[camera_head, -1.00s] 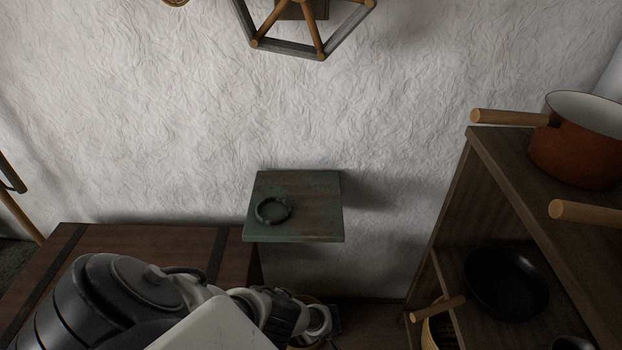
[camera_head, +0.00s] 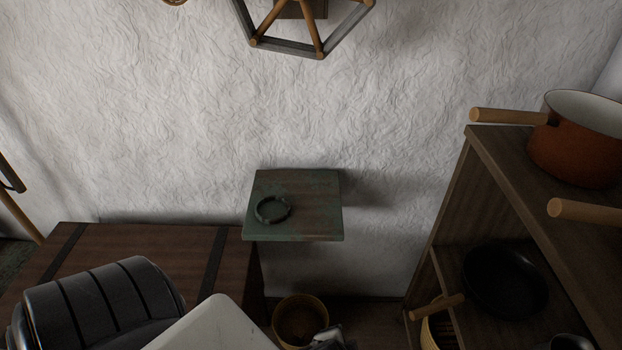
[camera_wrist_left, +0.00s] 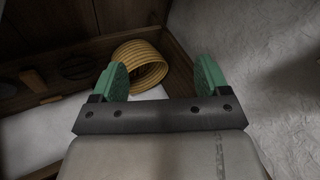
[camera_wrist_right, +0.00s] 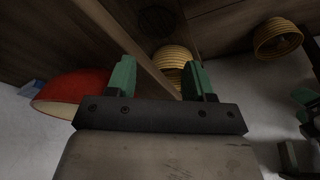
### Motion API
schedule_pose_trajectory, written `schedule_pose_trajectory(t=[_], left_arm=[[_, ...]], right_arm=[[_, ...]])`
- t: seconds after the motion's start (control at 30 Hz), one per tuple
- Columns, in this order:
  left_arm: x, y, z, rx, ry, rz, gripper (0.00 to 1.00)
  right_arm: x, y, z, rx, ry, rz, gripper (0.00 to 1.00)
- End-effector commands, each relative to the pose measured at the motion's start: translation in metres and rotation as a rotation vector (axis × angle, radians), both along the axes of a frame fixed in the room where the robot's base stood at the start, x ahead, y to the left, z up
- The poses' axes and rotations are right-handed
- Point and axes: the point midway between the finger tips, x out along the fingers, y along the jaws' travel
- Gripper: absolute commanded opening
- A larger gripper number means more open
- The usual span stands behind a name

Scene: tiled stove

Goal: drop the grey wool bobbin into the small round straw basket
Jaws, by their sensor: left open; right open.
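I cannot make out the grey wool bobbin in any view now. A round straw basket (camera_head: 279,322) stands on the floor between the chest and the shelf in the head view, with a dark brown inside. A coiled straw basket (camera_wrist_left: 142,52) shows beyond my left fingers in the left wrist view; I cannot tell if it is the same one. My left gripper (camera_wrist_left: 161,66) is open, with nothing visible between its green fingers. My right gripper (camera_wrist_right: 160,66) is open and empty. Beyond it are one straw basket (camera_wrist_right: 172,56) and another at the right (camera_wrist_right: 278,38).
A wooden chest (camera_head: 150,240) stands left. A small green-edged wall shelf (camera_head: 318,205) bears a dark ring (camera_head: 272,210). The wooden shelf unit (camera_head: 510,190) at right holds a red-brown pot (camera_head: 570,152), a black pan (camera_head: 506,282) and another straw basket (camera_head: 430,335).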

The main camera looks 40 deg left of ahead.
Motion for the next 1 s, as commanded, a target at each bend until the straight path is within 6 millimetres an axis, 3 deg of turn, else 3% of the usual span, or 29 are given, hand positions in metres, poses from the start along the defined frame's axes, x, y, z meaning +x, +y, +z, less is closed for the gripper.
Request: schedule_pose_trajectory(t=[0.03,0.1,0.3,1.0], left_arm=[[-0.020,0.008,0.011,-0.100,0.059,0.110,0.76],[-0.042,0.014,0.023,-0.210,0.130,0.221,0.76],[-0.072,0.017,0.045,-0.356,0.234,0.348,0.76],[-0.072,0.016,0.045,-0.361,0.239,0.349,0.76]], right_arm=[[0.000,0.000,0.000,0.000,0.000,0.000,0.53],[0.000,0.000,0.000,0.000,0.000,0.000,0.53],[0.000,0.000,0.000,0.000,0.000,0.000,0.53],[0.001,0.001,0.000,0.001,-0.001,0.002,0.53]])
